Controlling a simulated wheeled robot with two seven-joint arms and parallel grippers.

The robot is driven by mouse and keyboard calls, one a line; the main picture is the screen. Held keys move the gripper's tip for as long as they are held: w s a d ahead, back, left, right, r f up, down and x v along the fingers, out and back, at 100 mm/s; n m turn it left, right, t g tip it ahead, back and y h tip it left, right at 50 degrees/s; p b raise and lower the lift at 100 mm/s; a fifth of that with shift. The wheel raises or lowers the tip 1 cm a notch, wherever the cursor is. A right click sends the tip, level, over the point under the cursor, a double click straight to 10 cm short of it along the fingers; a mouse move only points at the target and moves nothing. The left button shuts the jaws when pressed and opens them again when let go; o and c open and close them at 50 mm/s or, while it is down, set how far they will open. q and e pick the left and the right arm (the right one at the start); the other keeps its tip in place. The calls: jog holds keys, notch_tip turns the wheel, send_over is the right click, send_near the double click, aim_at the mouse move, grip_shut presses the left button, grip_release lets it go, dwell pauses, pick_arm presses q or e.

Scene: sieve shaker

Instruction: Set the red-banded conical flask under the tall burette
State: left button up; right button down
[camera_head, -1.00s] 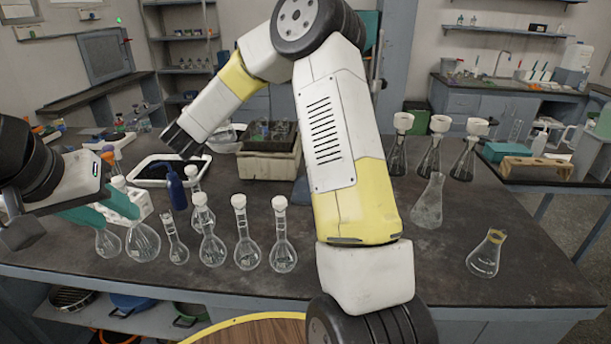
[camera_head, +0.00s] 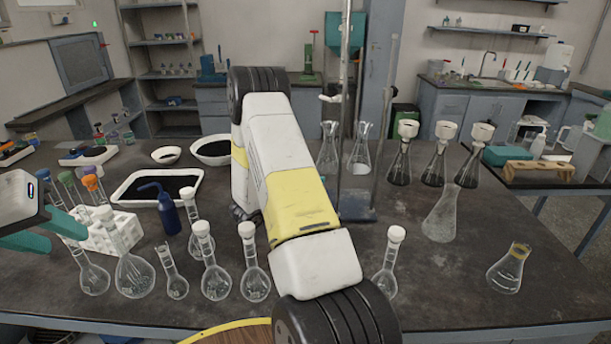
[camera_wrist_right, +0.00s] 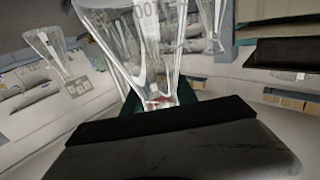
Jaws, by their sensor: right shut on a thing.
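In the right wrist view, my right gripper (camera_wrist_right: 158,103) is shut on a clear conical flask (camera_wrist_right: 140,45) at its neck, where a red band shows. In the head view this flask and the right fingertips are hidden behind my right arm. A tall thin burette (camera_head: 345,75) rises near the table's middle, beside a shorter upright rod (camera_head: 385,110). A grey-blue stand base (camera_head: 357,207) lies below them, partly covered by my arm. My left gripper (camera_head: 42,232) is at the left edge, its teal fingers apart, with no object visible between them.
Several white-stoppered volumetric flasks (camera_head: 215,282) line the front left. A blue wash bottle (camera_head: 168,212) and black-filled tray (camera_head: 125,192) stand behind. Two conical flasks (camera_head: 328,150) stand behind the burette. A frosted flask (camera_head: 440,218) and yellow-banded flask (camera_head: 508,272) stand at right.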

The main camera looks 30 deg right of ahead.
jog(key=f+x, duration=0.3)
jog(key=x, duration=1.2)
jog(key=shift+f, duration=0.25)
jog(key=shift+w, duration=0.1)
jog(key=c, duration=1)
grip_release()
jog(key=shift+f, duration=0.1)
jog(key=shift+o, duration=0.2)
